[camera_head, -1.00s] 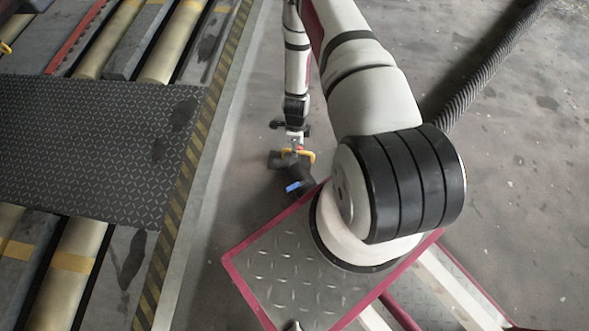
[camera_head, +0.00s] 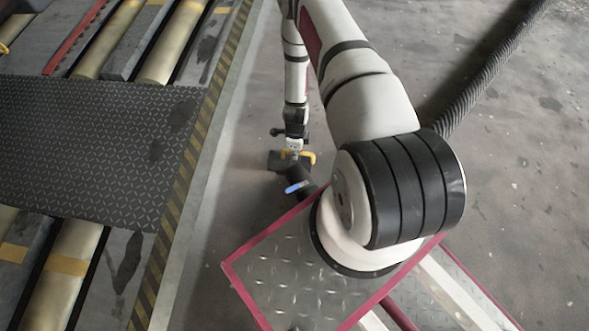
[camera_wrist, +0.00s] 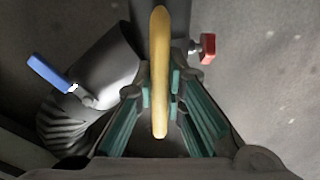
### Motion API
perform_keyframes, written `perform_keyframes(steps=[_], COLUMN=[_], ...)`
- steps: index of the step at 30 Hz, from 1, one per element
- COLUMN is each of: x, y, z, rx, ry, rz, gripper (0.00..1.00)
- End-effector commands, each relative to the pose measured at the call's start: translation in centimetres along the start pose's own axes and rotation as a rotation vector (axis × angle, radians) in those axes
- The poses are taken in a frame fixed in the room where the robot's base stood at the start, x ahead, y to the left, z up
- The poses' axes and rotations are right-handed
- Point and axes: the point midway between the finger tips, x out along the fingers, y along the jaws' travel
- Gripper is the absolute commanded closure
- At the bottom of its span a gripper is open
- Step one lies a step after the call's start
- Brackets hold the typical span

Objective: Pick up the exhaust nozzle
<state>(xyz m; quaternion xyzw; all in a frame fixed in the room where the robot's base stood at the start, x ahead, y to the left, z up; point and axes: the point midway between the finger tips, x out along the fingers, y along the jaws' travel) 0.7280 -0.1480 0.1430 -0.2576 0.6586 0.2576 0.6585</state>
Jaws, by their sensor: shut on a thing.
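The exhaust nozzle (camera_head: 301,176) is a black pipe piece low by the floor, left of my arm's large joint. It carries a yellow bar handle (camera_head: 311,157) and a blue lever (camera_head: 299,187). My gripper (camera_head: 294,153) is over it from above. In the wrist view my teal-padded fingers (camera_wrist: 160,95) are shut on the yellow handle, one on each side. The dark nozzle body (camera_wrist: 105,70) extends to the left there, with the blue lever, and a red lever (camera_wrist: 207,45) shows at right. Whether the nozzle touches the floor is unclear.
A roller bed with a dark tread plate (camera_head: 95,145) and a yellow-black striped edge (camera_head: 180,190) lies at left. A ribbed black hose (camera_head: 490,75) runs at upper right. Bare concrete floor (camera_head: 235,200) lies between the striped edge and my base.

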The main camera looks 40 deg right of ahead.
Motion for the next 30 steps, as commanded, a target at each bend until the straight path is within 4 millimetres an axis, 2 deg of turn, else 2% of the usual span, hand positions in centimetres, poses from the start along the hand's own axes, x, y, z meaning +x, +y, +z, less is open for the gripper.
perform_keyframes(steps=[10, 24, 30], x=[-0.5, -3.7, -3.8], y=[-0.1, -0.1, 1.5], z=[0.1, 0.1, -0.5], rx=[0.0, 0.001, 0.001], ry=[-0.001, -0.001, 0.0], rz=[-0.001, -0.001, 0.002], gripper=[1.0, 1.0, 1.0])
